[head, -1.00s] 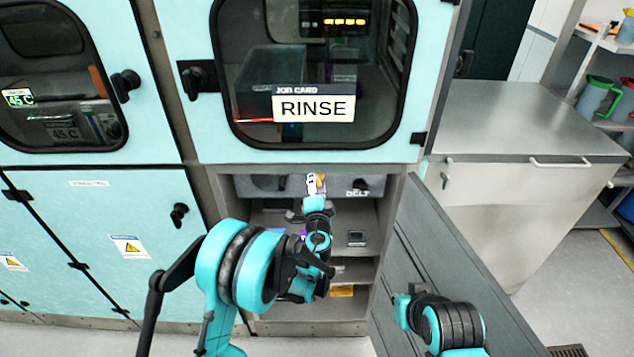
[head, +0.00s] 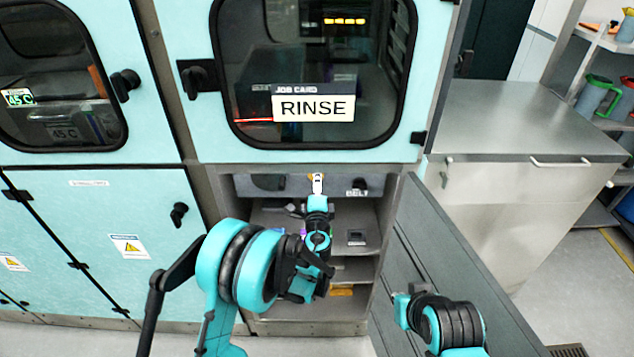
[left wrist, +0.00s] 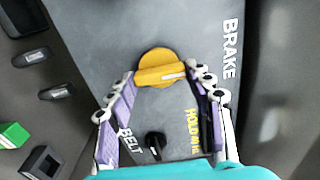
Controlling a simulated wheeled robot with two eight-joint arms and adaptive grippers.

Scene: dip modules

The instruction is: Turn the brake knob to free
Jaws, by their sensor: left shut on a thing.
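My left gripper (left wrist: 167,80) is shut on the knob, with a purple-padded finger on each side. In the head view my left gripper (head: 317,186) reaches the panel inside the open lower compartment and covers most of the knob. HOLDING-like yellow lettering (left wrist: 192,128) is partly hidden by a finger.
A black BELT knob (left wrist: 154,141) is on the same panel, close to my left fingers. Black switches and a green block (left wrist: 13,135) lie at the left. The open grey door (head: 455,265) stands right of the compartment. The RINSE window (head: 313,108) is above.

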